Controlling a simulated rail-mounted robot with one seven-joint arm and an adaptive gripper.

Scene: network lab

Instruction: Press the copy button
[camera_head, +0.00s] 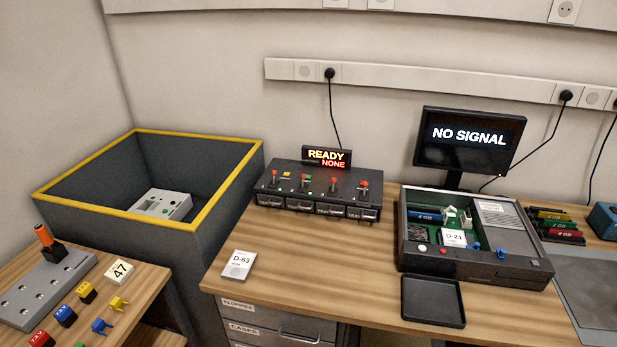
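A black device (318,192) with several red-tipped levers and a row of labelled drawers along its front stands at the back of the desk. A small display (326,157) on it reads READY and NONE. Small coloured buttons lie between the levers, among them a yellow one (287,175) and a green one (308,177). Their labels are too small to read, so I cannot tell which is the copy button. My gripper is not in view.
An open computer case (527,264) stands right of the device, below a NO SIGNAL monitor (469,139). A black tray (433,301) and a D-63 card (239,264) lie in front. A yellow-rimmed bin (190,222) stands left.

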